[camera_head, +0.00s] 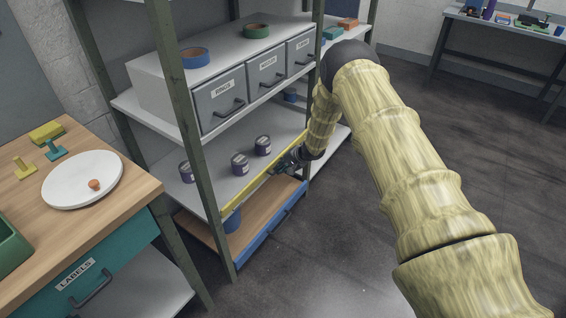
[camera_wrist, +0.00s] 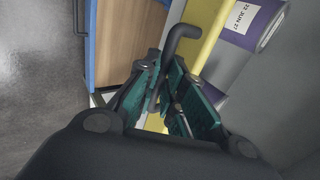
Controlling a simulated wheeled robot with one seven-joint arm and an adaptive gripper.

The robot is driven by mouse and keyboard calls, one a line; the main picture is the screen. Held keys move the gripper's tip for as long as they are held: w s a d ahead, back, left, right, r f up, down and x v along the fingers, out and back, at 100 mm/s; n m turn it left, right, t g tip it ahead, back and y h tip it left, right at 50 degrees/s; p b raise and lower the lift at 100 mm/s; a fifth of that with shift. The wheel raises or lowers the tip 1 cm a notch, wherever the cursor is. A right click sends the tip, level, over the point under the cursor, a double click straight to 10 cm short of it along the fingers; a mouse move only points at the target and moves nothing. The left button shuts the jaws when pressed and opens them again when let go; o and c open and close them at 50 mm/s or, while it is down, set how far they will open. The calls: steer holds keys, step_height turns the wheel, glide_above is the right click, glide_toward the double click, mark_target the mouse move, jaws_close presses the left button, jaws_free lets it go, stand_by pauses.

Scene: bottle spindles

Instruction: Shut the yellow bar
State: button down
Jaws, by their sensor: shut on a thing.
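The yellow bar (camera_head: 248,189) runs along the front edge of the middle shelf, between the near left post and the far right post. It also shows in the wrist view (camera_wrist: 204,22). A dark bent handle (camera_wrist: 180,36) stands out from the bar. My gripper (camera_head: 283,167) is at the bar's far right part. In the wrist view, the teal fingers of my gripper (camera_wrist: 163,74) are closed around the lower part of the handle. The finger contact is partly hidden by the fingers themselves.
Purple tins (camera_head: 240,163) stand on the shelf just behind the bar. A blue-edged wooden drawer (camera_head: 262,232) lies below. Grey drawers (camera_head: 219,97) sit above. A wooden workbench (camera_head: 118,202) stands at left. The floor (camera_head: 340,240) in front is clear.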

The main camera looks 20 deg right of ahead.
steer(key=shift+w+a+r+g+h+p, duration=0.15)
steer(key=shift+g+h+p, duration=0.3)
steer(key=shift+p, duration=0.85)
steer(key=c, duration=1.8)
jaws_free()
steer(key=shift+a, duration=0.1)
steer(key=v, duration=1.2)
steer(key=shift+w, duration=0.1)
